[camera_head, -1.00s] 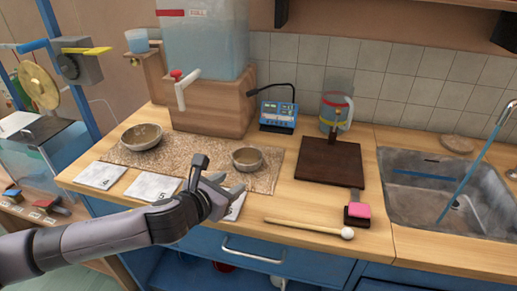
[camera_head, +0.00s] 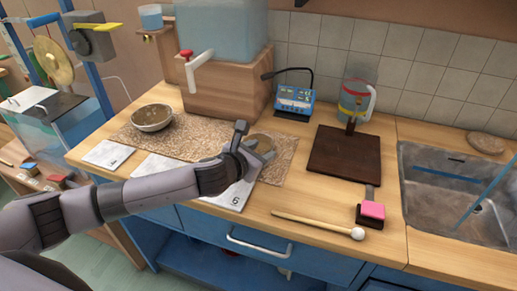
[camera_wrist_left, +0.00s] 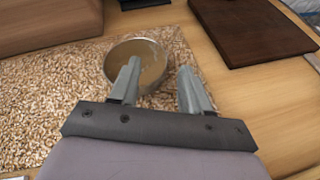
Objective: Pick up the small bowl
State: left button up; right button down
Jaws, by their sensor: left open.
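The small bowl (camera_head: 262,143) sits on the speckled mat (camera_head: 203,134) on the counter, partly hidden behind my left gripper in the head view. In the left wrist view the small bowl (camera_wrist_left: 150,62) is a round, tan-grey bowl just ahead of the fingers. My left gripper (camera_head: 264,158) is open and empty. In the wrist view its left finger overlaps the near part of the bowl, and its right finger is off the bowl's right side. I cannot tell whether either finger touches the bowl. My right gripper is not in view.
A larger bowl (camera_head: 151,118) stands on the mat's left part. White numbered cards (camera_head: 108,154) lie along the front. A dark board (camera_head: 344,156), a mallet (camera_head: 318,224) and a pink-topped block (camera_head: 372,210) are to the right, before the sink (camera_head: 440,190). A wooden box (camera_head: 232,94) stands behind.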

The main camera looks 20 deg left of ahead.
aim_at(272, 145)
pick_arm(q)
jog(key=shift+b+x, duration=0.3)
jog(key=shift+x, duration=2.4)
grip_shut()
